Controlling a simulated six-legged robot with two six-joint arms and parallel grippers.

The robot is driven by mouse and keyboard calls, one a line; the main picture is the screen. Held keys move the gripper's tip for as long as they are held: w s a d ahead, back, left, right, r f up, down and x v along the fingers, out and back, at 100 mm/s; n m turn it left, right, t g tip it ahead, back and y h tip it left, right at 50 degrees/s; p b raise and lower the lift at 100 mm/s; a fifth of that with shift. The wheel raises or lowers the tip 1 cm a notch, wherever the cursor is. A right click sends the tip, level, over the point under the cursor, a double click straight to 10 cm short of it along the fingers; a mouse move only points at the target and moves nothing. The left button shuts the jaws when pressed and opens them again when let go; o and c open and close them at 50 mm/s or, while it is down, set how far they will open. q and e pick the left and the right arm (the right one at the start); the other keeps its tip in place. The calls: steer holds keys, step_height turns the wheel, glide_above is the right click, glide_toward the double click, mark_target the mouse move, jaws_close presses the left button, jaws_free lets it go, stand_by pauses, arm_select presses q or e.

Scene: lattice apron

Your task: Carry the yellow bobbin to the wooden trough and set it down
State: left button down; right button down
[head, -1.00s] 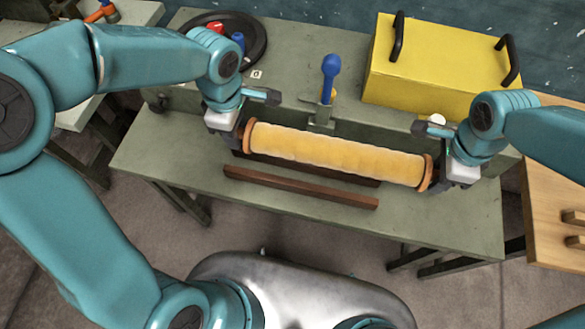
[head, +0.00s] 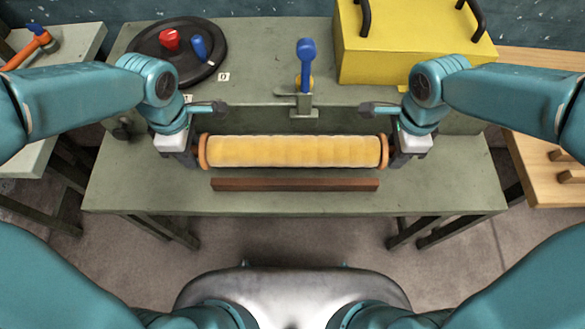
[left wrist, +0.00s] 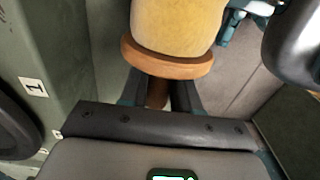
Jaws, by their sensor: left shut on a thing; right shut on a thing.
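The yellow bobbin (head: 293,152) is a long yellow roll with an orange-brown flange at each end. It lies level across the middle of the head view, held between my two grippers. My left gripper (head: 196,152) is shut on its left end, and my right gripper (head: 392,152) is shut on its right end. In the left wrist view, my left gripper (left wrist: 158,95) grips the brown end stub just below the flange, with the yellow roll (left wrist: 175,25) beyond. A brown wooden rail (head: 295,185) shows on the green bench in front of the bobbin. I cannot see a whole trough.
On the green bench (head: 130,190) a round black tray (head: 150,40) holds red and blue pieces. A blue-handled lever (head: 306,65) stands behind the bobbin's middle. A yellow box (head: 405,50) is back right. A wooden table (head: 540,175) stands at right.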

arm_select(q)
steer(key=shift+d, duration=0.15)
arm_select(e)
steer(key=shift+d, duration=0.15)
